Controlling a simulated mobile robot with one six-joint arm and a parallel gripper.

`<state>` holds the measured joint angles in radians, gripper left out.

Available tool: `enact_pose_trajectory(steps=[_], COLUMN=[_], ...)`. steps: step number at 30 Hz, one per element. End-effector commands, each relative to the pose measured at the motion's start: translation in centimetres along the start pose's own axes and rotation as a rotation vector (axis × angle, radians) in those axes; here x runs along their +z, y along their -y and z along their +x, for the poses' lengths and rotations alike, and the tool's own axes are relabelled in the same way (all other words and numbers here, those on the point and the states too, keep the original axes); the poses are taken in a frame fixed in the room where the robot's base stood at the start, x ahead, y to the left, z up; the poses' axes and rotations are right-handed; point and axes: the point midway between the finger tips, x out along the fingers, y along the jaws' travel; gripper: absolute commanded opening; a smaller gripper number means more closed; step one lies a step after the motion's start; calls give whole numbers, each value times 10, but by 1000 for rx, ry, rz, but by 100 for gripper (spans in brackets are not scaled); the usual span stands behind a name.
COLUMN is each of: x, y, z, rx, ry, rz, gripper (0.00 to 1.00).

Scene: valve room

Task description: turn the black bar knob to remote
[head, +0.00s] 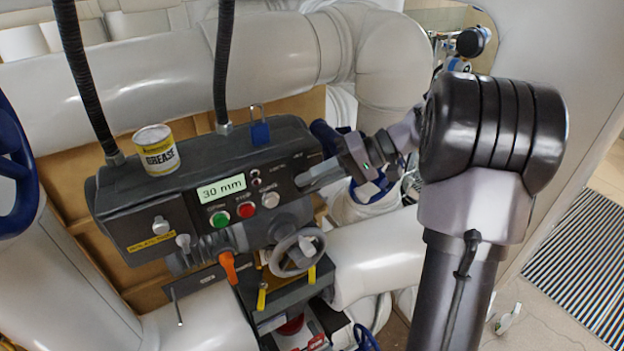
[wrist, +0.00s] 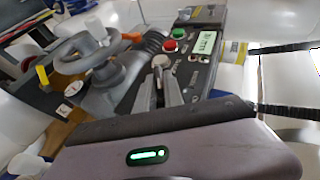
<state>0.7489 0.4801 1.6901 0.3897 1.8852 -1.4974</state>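The dark control box (head: 133,189) carries a display reading 30 mm (head: 221,189), a green button (head: 219,219) and a red button (head: 246,209). A round pale grey knob (head: 271,200) sits right of the red button; it also shows just past my fingertips in the wrist view (wrist: 160,61). I cannot make out a black bar knob clearly; my fingers may cover it. My gripper (head: 300,182) reaches in from the right to the box's right end. In the wrist view its fingers (wrist: 160,85) lie close together with a narrow gap. Whether they grip anything is unclear.
A grey handwheel (head: 296,251) and an orange lever (head: 229,266) are below the panel. A grease tin (head: 156,152) and a blue padlock (head: 260,132) are on top. Black conduits (head: 82,75) rise from the box. Large white pipes (head: 170,60) surround it.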

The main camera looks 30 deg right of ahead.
Motion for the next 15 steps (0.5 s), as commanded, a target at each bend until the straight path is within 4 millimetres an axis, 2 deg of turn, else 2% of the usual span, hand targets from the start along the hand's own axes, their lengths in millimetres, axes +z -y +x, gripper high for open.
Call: enact_pose_trajectory(steps=[1, 3, 11, 15], x=[0, 0, 0, 0], y=[0, 0, 0, -1], z=[0, 0, 0, -11], rx=[0, 0, 1, 2], ry=[0, 0, 0, -2], rz=[0, 0, 0, -1], gripper=[23, 33, 33, 33])
